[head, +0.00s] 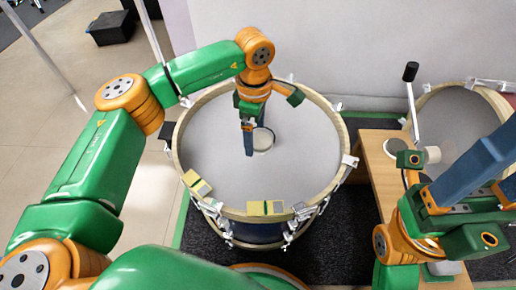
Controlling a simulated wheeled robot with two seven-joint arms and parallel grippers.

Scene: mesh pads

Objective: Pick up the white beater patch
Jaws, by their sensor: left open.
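The white beater patch (264,141) is a small pale disc on the grey head of the large drum (215,150), near its middle. My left gripper (255,145) points down over the drum head with its blue fingers at the left side of the patch. It is open, and one finger covers part of the patch's left edge. Whether a finger touches the patch cannot be told. My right gripper (490,170) is at the right edge, away from the drum, its blue fingers partly cut off by the frame.
Two yellowish pads with dark stripes (265,208) (197,184) sit on the drum's near rim. A wooden stand (378,160) at right bears a white roll (432,154) and a black-headed beater (411,72). Another drum (450,115) stands behind it. Metal lugs ring the drum.

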